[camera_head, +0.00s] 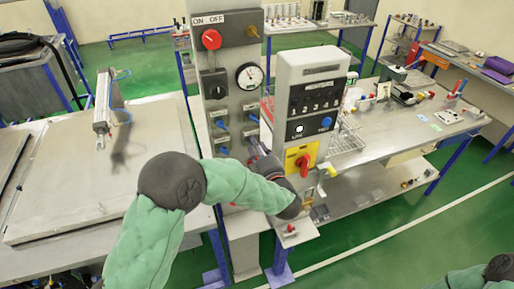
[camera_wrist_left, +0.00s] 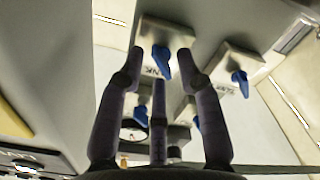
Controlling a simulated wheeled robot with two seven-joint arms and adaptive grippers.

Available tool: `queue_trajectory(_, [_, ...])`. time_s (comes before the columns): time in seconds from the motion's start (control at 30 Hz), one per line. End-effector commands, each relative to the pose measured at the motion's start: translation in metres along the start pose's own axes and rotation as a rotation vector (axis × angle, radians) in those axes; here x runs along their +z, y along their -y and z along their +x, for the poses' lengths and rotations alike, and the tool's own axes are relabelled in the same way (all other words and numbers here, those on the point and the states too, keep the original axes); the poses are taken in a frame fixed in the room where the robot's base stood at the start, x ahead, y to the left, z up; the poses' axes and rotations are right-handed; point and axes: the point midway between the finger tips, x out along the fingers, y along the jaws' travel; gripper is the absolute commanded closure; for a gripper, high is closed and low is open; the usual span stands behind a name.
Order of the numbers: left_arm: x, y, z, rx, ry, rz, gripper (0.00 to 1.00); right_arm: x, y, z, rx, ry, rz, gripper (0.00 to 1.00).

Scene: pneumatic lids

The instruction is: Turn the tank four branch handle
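A grey panel (camera_head: 238,93) carries several blue valve handles in two columns below a round gauge. My left gripper (camera_head: 256,150) reaches in at the panel's lower right, partly hidden by the white control box. In the left wrist view its three dark fingers (camera_wrist_left: 160,66) are open. A blue branch handle (camera_wrist_left: 161,62) shows between the fingertips; I cannot tell whether they touch it. Its label ends in "NK"; the number is unreadable. A second blue handle (camera_wrist_left: 240,82) sits to its right, and others show behind the fingers. My right gripper is out of view.
The white control box (camera_head: 312,70) with a red rotary switch (camera_head: 303,163) stands close to my left wrist. A steel table (camera_head: 60,200) with a cylinder (camera_head: 102,101) is at left. A bench (camera_head: 405,125) with small parts is at right.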

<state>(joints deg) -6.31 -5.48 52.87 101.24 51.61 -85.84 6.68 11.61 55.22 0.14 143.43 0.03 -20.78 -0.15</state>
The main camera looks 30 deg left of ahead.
Motion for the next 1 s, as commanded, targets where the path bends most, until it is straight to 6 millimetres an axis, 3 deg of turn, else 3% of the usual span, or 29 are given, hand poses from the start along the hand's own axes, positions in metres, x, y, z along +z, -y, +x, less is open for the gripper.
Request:
queue_trajectory(0.17, [0.000,0.000,0.000,0.000,0.000,0.000,0.64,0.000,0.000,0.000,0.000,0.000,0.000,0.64])
queue_trajectory(0.3, [0.000,0.000,0.000,0.000,0.000,0.000,0.98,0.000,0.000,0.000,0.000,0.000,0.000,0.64])
queue_trajectory(0.33, [0.000,0.000,0.000,0.000,0.000,0.000,1.00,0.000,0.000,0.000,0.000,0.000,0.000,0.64])
queue_trajectory(0.73, [0.000,0.000,0.000,0.000,0.000,0.033,1.00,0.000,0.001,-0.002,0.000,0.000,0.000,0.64])
queue_trajectory(1.0, [0.000,-0.001,-0.001,0.000,0.001,0.186,1.00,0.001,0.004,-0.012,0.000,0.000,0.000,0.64])
